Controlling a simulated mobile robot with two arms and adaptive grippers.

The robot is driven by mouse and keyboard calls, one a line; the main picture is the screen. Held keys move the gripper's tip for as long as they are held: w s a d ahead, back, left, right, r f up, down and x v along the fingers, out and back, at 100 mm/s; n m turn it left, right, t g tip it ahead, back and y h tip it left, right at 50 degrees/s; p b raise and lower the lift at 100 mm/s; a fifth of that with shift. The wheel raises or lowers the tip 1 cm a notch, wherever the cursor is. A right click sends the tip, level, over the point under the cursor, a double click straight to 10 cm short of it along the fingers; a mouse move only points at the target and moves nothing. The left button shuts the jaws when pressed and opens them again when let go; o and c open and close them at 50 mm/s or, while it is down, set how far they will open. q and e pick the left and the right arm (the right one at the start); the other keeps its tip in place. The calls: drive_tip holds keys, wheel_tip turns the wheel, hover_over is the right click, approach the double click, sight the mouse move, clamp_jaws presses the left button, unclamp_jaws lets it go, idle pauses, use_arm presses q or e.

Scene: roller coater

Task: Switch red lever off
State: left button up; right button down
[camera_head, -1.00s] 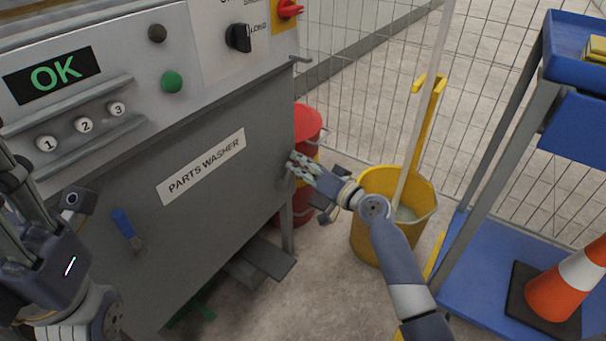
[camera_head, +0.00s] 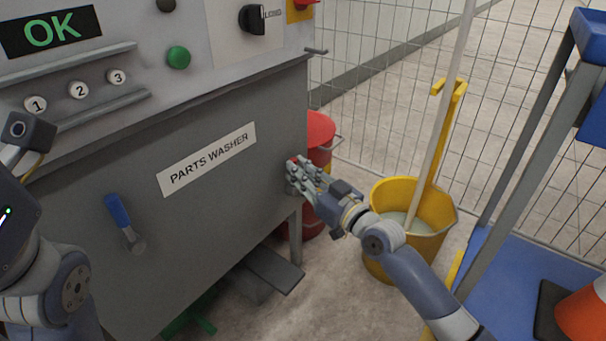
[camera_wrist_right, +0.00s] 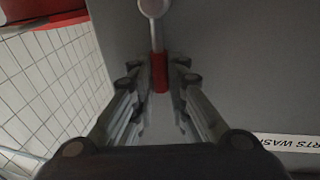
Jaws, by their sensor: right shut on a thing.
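The red lever (camera_wrist_right: 160,72) shows in the right wrist view. Its grey shaft runs up to a round pivot on the grey front of the parts washer (camera_head: 200,215). My right gripper (camera_wrist_right: 160,80) is shut on the red handle, with fingers on both sides of it. In the head view, my right gripper (camera_head: 297,172) is at the right end of the washer front, and its fingers hide most of the lever. My left wrist is at the left edge of the head view, away from the lever; its fingertips are not visible.
A blue-handled lever (camera_head: 118,212) is on the washer front at left. A red bin (camera_head: 320,135) stands behind the washer's corner. A blue cart (camera_head: 520,290) is at the right.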

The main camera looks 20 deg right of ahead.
drive_tip(key=shift+s+a, duration=0.1)
drive_tip(key=shift+a, duration=0.05)
idle(0.4)
drive_tip(key=c, duration=1.6)
unclamp_jaws()
drive_tip(key=shift+o, duration=0.2)
drive_tip(key=v, duration=1.2)
drive_tip(key=shift+r, duration=0.1)
